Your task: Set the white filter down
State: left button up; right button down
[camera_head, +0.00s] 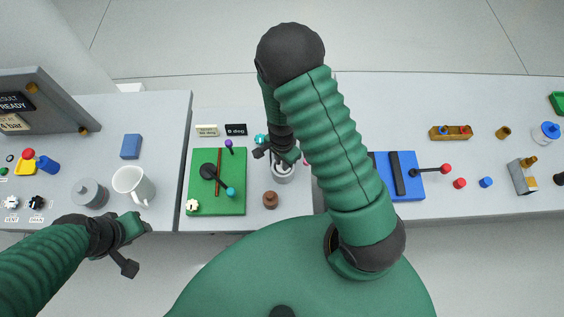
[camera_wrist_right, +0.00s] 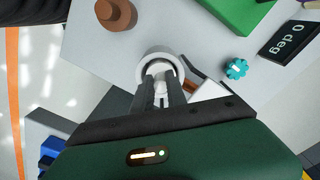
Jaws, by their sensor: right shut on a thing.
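The white filter (camera_wrist_right: 161,57) shows in the right wrist view as a round white rim around my fingertips. In the head view it is a pale round piece (camera_head: 283,175) near the middle of the table, partly covered by my gripper. My right gripper (camera_head: 277,157) is shut on it from above; its two dark fingers (camera_wrist_right: 161,84) reach into the rim. The filter's underside is hidden, so I cannot tell if it touches the table. My left gripper (camera_head: 141,249) is open and empty in front of the left table's edge.
A brown knobbed piece (camera_head: 270,200) stands close to the filter's left. A green board (camera_head: 235,196) with a black lever lies further left. A white mug (camera_head: 133,185) stands on the left table. A blue board (camera_head: 408,190) lies to the right, beyond my arm.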

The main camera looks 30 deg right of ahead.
jog(key=shift+d+f, duration=0.1)
jog(key=shift+f, duration=0.4)
jog(key=shift+a, duration=0.3)
jog(key=shift+a+f, duration=0.1)
jog(key=c, duration=1.6)
grip_release()
jog(key=shift+d, duration=0.25)
